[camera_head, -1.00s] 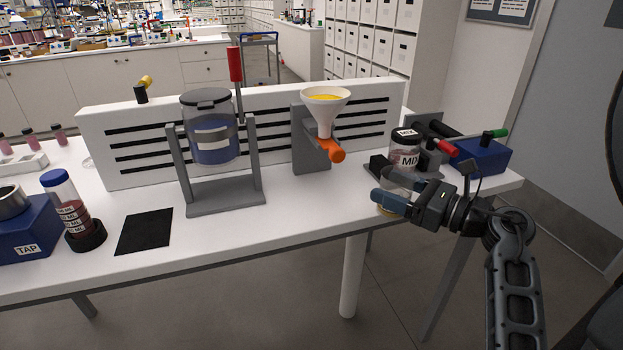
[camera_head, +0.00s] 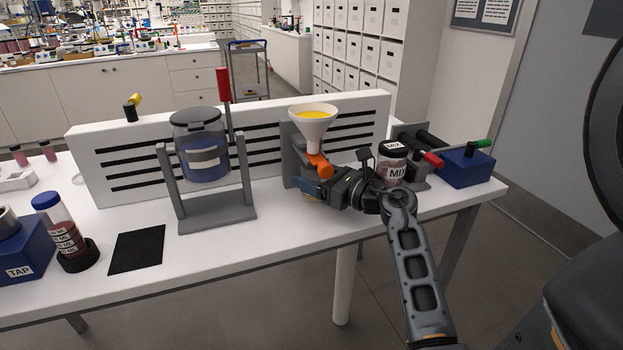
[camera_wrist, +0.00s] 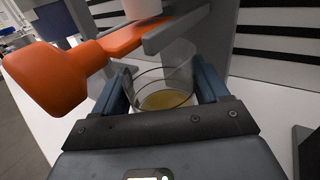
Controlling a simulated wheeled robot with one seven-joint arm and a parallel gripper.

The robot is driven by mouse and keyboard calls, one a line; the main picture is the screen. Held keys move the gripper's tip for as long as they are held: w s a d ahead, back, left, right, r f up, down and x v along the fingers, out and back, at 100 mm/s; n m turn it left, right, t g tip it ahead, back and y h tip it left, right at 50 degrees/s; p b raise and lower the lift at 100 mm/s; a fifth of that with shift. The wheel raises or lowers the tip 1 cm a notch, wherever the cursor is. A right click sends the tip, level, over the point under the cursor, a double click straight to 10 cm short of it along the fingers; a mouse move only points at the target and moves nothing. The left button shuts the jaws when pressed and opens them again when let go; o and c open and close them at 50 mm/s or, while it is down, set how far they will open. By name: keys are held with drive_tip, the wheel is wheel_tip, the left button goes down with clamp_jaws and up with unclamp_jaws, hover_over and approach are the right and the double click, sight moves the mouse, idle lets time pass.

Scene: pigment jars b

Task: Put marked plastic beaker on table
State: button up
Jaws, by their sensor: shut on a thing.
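My gripper (camera_wrist: 162,96) is shut on a clear plastic beaker (camera_wrist: 167,78), whose walls show between the two blue fingers in the wrist view. Yellow material lies in the bottom of the beaker. In the head view my gripper (camera_head: 309,186) is low beside the funnel stand, and the beaker is mostly hidden behind it. The white funnel (camera_head: 313,124) with yellow contents and its orange valve handle (camera_head: 320,164) are just above the gripper. The white table (camera_head: 270,222) has bare surface in front of the stand. I cannot tell whether the beaker touches the table.
A framed blue jar (camera_head: 203,157) stands left of the funnel. A black mat (camera_head: 137,250), a labelled tube (camera_head: 59,224) and a blue TAP block (camera_head: 23,252) are further left. A MIX jar (camera_head: 392,163) and a blue box (camera_head: 467,167) are at right.

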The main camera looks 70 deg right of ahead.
drive_tip(key=shift+w+f, duration=0.25)
drive_tip(key=shift+f, duration=0.5)
drive_tip(key=shift+f, duration=0.2)
drive_tip(key=o, duration=1.1)
drive_tip(key=shift+r, duration=0.1)
